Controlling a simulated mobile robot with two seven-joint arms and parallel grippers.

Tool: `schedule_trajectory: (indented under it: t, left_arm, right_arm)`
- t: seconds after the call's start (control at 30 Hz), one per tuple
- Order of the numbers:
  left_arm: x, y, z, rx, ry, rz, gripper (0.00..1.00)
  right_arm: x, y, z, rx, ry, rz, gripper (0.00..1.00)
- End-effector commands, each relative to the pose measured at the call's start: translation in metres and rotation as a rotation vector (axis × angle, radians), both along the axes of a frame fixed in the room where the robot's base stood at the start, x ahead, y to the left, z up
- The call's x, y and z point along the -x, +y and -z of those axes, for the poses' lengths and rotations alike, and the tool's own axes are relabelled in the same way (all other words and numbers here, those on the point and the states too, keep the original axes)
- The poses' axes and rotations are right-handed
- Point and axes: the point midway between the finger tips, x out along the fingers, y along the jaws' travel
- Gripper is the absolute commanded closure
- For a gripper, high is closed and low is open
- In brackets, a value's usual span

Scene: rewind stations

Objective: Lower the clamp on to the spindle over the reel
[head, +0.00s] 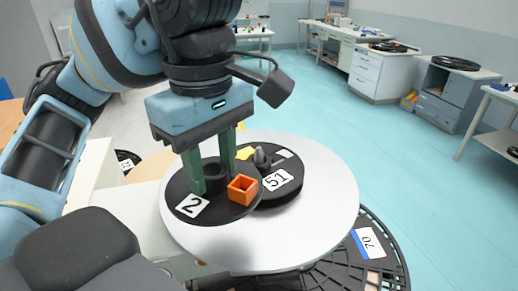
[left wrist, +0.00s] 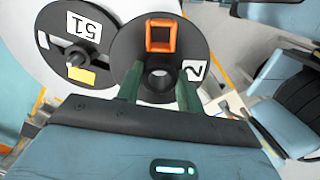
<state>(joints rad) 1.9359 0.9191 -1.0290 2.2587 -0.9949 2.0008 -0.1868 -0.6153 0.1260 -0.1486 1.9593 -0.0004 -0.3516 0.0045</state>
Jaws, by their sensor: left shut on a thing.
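My left gripper (head: 214,178) has its green fingers shut on the dark hub of a black disc labelled 2 (head: 220,212), which may be the clamp. The disc carries an orange square socket (head: 243,190) and shows face-on in the left wrist view (left wrist: 125,45). Right behind it, a black reel labelled 51 (head: 292,180) lies on the round white table, with a grey spindle tip (head: 261,158) and a yellow tag beside it. In the left wrist view the reel (left wrist: 55,42) is left of the disc, which partly covers it in the head view. I cannot tell the disc's height above the table. My right gripper is not in view.
The white round table (head: 325,190) has bare room at its right and front. A large black slotted reel labelled 70 (head: 385,235) lies below its right edge. Workbenches (head: 380,70) and a grey cabinet (head: 450,85) stand far back across open blue floor.

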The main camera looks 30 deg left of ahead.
Motion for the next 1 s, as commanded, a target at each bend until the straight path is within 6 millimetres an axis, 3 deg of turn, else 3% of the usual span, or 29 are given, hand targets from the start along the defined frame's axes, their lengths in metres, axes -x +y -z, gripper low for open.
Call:
schedule_trajectory:
  t: [0.6, 0.77, 1.0]
  left_arm:
    - [-0.132, 0.021, 0.013, 0.000, 0.001, -0.003, 0.95]
    - [-0.145, 0.023, 0.014, -0.001, -0.001, 0.000, 0.95]
    - [-0.146, 0.024, 0.017, -0.002, -0.001, 0.000, 0.95]
  right_arm:
    - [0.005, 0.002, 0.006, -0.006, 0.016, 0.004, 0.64]
    - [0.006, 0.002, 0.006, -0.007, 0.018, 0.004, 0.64]
    - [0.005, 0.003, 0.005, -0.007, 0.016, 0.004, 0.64]
